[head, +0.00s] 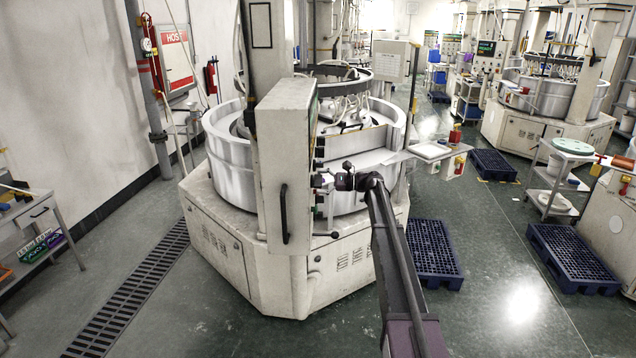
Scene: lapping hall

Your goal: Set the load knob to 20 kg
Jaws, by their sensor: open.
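A tall cream control cabinet (283,165) stands in front of the round lapping machine (228,150). Its panel faces right and shows nearly edge-on. Several small dark knobs (319,153) stick out along that edge; I cannot tell which is the load knob, and no scale or 20 kg mark is readable. My gripper (326,180) is at the end of my arm, just right of the panel, at the height of the lower knobs. It is open. The fingers are small and dark here, and I cannot tell whether they touch or surround a knob.
A small side shelf (430,151) with a white tray juts out right of the machine. A blue pallet (434,250) lies on the floor beside my arm, and another (572,256) lies farther right. The green floor between them is clear. A floor grate (135,290) runs at left.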

